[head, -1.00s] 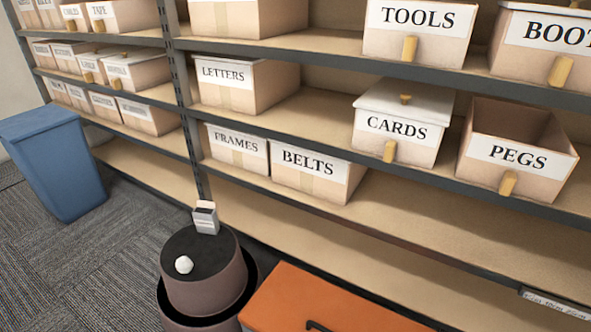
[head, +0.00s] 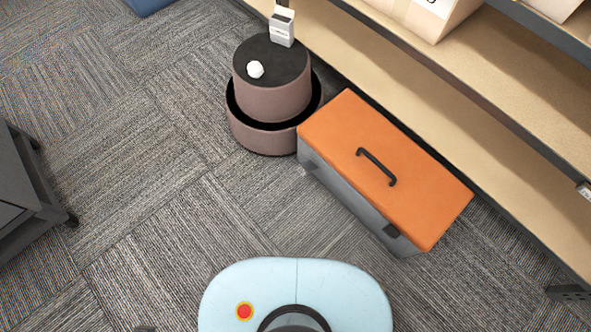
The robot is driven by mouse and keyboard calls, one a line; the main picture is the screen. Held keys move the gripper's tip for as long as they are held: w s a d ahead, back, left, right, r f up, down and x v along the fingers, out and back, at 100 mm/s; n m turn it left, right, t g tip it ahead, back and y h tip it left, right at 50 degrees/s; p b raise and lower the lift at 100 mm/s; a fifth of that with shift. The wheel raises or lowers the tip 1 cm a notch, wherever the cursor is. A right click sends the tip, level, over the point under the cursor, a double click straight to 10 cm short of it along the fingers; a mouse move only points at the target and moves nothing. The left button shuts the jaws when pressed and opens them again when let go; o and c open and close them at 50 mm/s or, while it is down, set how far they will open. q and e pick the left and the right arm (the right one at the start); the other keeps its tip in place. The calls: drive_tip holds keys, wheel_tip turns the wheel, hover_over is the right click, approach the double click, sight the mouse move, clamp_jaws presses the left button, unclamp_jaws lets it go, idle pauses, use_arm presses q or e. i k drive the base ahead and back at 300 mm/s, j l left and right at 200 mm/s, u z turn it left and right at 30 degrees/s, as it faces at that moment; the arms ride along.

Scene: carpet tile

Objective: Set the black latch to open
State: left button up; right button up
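A toolbox with an orange lid (head: 340,125) and a grey body (head: 350,193) sits on the carpet beside the shelf. Its lid is shut and carries a black handle (head: 377,167). Two small dark patches, which may be latches, show on the grey long side facing me: one near the left end (head: 309,168) and one near the right end (head: 391,230). They are too small to tell whether either is set open or closed. Neither of my grippers is in view.
Shelving (head: 480,120) runs along the right. A dark wheeled cabinet (head: 25,195) stands at left. Carpet (head: 150,190) between is clear.

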sight(390, 231)
drive_tip(key=k+z, duration=0.15)
drive_tip(key=z, duration=0.2)
drive_tip(key=k+l+z, duration=0.1)
drive_tip(key=z, duration=0.2)
drive_tip(key=k+l+z, duration=0.15)
drive_tip(key=z, duration=0.2)
